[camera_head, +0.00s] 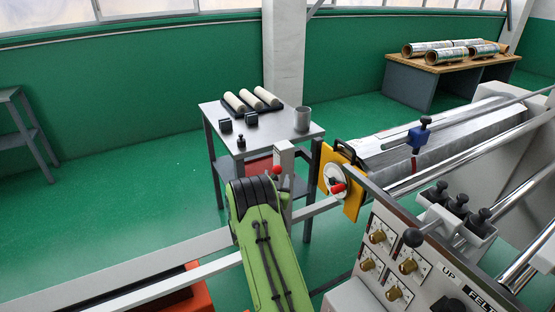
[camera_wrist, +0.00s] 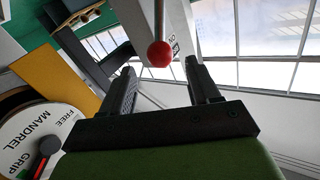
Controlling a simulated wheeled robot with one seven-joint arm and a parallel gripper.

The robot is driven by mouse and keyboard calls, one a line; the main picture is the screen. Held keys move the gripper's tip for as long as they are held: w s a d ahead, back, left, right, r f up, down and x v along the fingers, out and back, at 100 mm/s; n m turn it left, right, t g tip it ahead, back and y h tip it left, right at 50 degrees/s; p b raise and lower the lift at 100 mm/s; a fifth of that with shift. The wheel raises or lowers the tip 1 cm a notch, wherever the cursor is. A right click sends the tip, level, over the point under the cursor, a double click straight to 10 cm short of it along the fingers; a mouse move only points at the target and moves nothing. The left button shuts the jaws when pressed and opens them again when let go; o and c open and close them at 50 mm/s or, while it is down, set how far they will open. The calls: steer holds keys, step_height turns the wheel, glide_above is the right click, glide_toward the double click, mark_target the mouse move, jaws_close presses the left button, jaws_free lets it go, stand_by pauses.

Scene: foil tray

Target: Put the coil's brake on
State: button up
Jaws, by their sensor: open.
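The brake lever is a thin rod ending in a red ball (camera_wrist: 160,54); it also shows in the head view as a red ball (camera_head: 277,170) beside the grey post (camera_head: 284,158). My gripper (camera_wrist: 160,67) is open, with the red ball in line with the gap, about at or just past the fingertips. No contact shows. In the head view my green arm hides most of the fingers. The wide foil coil (camera_head: 440,138) lies at the right.
A yellow plate (camera_head: 354,207) carries a "MANDREL GRIP" dial (camera_wrist: 35,135) with a red-tipped handle, close right of my gripper in the head view. A knob panel (camera_head: 393,265) stands front right. A small table (camera_head: 222,109) with rollers and a cup stands behind.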

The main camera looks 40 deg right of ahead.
mark_target(277, 172)
steer(key=p+x, duration=0.1)
steer(key=x, duration=0.5)
steer(key=shift+f, duration=0.1)
steer(key=shift+c, duration=0.4)
jaws_close()
